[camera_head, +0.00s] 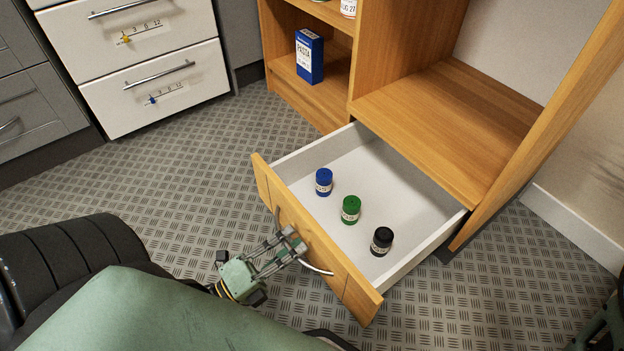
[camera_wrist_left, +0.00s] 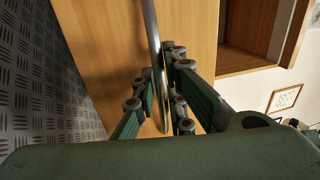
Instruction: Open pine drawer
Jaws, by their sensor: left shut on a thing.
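The pine drawer (camera_head: 318,240) at the bottom of the wooden cabinet is pulled well out, showing its white inside. It holds a blue-capped jar (camera_head: 323,182), a green-capped jar (camera_head: 350,210) and a black-capped jar (camera_head: 381,241), all upright. The drawer's curved metal handle (camera_head: 318,270) is on its front. My left gripper (camera_head: 289,243) is at the drawer front, shut on the handle. In the left wrist view the handle (camera_wrist_left: 153,45) runs between the fingers (camera_wrist_left: 165,95) of that gripper. My right gripper is not in view.
The pine cabinet (camera_head: 445,110) stands behind the drawer, with a blue pasta box (camera_head: 309,57) on its left shelf. White drawers (camera_head: 155,87) with metal handles stand at upper left. Patterned floor (camera_head: 190,185) is clear left of the drawer.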

